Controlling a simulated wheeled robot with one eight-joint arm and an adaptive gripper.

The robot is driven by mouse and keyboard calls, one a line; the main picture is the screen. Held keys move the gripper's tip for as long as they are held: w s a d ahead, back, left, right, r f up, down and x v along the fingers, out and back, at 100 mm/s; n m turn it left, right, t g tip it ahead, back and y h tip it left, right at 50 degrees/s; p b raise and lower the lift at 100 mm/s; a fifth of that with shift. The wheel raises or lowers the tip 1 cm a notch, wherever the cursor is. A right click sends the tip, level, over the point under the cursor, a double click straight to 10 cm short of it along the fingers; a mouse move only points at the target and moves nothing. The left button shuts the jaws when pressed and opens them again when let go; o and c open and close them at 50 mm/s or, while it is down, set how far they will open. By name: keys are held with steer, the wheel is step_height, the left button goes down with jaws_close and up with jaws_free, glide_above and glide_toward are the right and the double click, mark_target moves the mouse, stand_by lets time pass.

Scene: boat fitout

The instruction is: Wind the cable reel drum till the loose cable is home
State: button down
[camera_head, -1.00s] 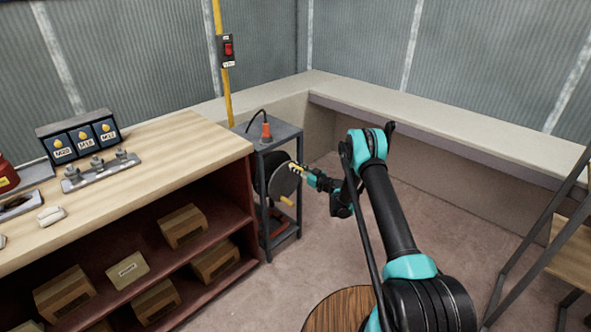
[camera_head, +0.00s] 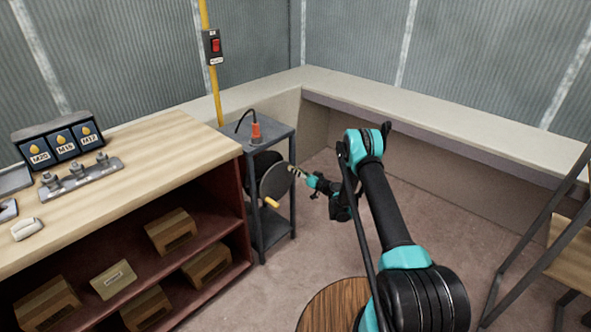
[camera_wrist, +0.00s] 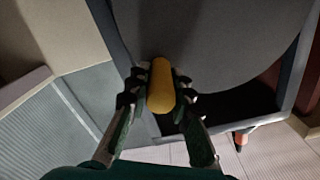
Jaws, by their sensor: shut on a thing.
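The cable reel drum (camera_head: 275,184) hangs on the near side of a grey metal stand, its round grey face toward my arm. In the wrist view the grey face (camera_wrist: 210,45) fills the upper part. My gripper (camera_wrist: 161,92) is shut on a yellow handle (camera_wrist: 161,78) in front of that face, one finger on each side. In the head view my gripper (camera_head: 296,171) is at the drum's upper right edge. An orange-yellow peg (camera_head: 271,203) sticks out low on the drum face. Dark cable (camera_head: 262,162) shows behind the face; I cannot tell how much is loose.
The grey stand (camera_head: 284,131) carries an orange plug (camera_head: 256,132) with a black lead. A wooden bench (camera_head: 150,145) with shelved boxes stands to its left. A pale ledge (camera_head: 440,120) runs along the wall. A round wooden top (camera_head: 335,303) is near my arm. Floor lies open between.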

steer(key=shift+w+d+f, duration=0.1)
steer(key=shift+d, duration=0.1)
steer(key=c, duration=1.4)
jaws_free()
steer(key=shift+o, duration=0.2)
step_height(320, 180, up, 10)
steer(key=shift+c, duration=0.2)
